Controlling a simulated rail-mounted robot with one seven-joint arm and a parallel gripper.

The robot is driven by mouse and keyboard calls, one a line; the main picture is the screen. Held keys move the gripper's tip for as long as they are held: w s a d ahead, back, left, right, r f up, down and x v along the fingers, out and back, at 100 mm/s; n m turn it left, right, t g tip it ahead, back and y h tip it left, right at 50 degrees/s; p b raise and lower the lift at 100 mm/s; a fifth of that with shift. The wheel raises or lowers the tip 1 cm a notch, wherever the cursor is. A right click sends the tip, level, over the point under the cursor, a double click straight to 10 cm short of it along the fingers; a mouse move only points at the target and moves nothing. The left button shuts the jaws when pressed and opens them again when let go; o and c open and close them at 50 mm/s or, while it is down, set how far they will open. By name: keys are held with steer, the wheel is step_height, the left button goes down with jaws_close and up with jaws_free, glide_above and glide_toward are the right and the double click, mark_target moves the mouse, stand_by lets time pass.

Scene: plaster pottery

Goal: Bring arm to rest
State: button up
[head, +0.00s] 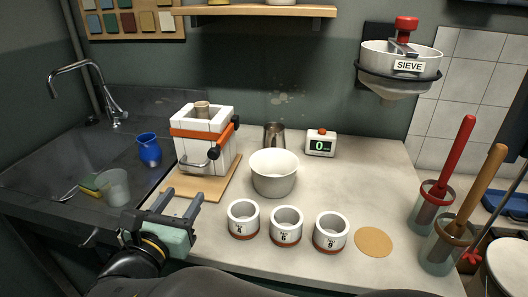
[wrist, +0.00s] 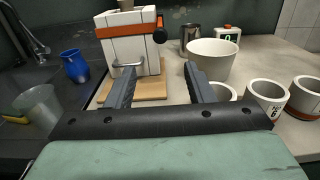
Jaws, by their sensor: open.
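My gripper (head: 176,204) is open and empty at the front left of the worktop, above the near edge of the wooden board. In the wrist view its two grey fingers (wrist: 160,85) point forward, spread apart with nothing between them. Ahead of them the white plaster mould (head: 203,140) stands on the wooden board (head: 226,180), bound by an orange strap with a black knob. The mould also shows in the wrist view (wrist: 130,50). My arm crosses the bottom of the head view.
A white bowl (head: 273,175) and three numbered cups (head: 286,226) stand right of my gripper. A sink with a blue jug (head: 149,150) and a clear beaker (head: 115,188) lies left. Tools in jars (head: 440,245) stand right. A sieve (head: 400,68) hangs above. Worktop around the cork disc (head: 373,242) is clear.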

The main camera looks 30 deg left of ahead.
stand_by(0.3)
